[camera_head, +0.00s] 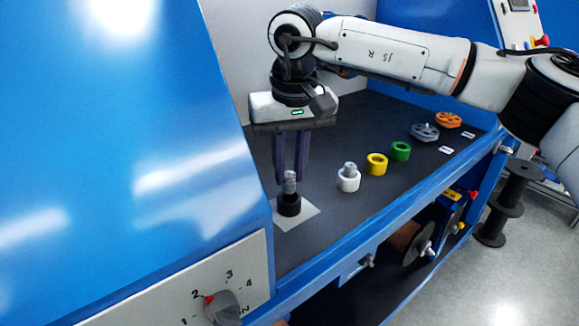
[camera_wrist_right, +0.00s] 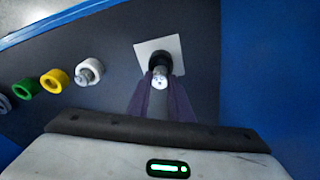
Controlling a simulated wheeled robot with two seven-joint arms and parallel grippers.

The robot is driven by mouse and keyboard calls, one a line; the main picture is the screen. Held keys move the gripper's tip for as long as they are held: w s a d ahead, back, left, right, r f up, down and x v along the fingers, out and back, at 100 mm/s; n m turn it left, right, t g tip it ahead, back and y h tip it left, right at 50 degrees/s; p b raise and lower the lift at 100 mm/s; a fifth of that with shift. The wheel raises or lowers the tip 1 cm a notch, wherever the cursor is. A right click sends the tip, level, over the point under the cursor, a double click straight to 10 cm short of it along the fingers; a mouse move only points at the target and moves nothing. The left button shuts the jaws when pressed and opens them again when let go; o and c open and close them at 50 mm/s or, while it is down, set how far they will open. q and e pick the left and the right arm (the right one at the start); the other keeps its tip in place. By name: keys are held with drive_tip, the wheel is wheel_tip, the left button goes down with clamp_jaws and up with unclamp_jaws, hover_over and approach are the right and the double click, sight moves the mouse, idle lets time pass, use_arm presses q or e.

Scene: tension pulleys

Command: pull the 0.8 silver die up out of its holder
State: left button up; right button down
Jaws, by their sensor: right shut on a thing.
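A silver die (camera_head: 290,178) stands upright at the black ring-shaped holder (camera_head: 289,205), which sits on a white square plate (camera_head: 308,213). I see no gap between die and holder. My right gripper (camera_head: 290,181) points straight down from above, its two dark purple fingers shut on this die. In the right wrist view the die (camera_wrist_right: 160,79) shows between the fingertips, with the black holder (camera_wrist_right: 157,60) behind it. No 0.8 marking is readable. My left gripper is not in view.
A white ring (camera_head: 348,181) with another silver piece in it, a yellow ring (camera_head: 377,164) and a green ring (camera_head: 400,151) stand to the right. Grey (camera_head: 424,132) and orange (camera_head: 448,120) pulleys lie farther back. A blue machine panel (camera_head: 120,130) rises close on the left.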

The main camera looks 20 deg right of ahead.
drive_tip(key=shift+r, duration=0.1)
drive_tip(key=shift+r, duration=0.1)
wheel_tip(320, 180, up, 4)
drive_tip(key=p, duration=0.4)
idle(0.6)
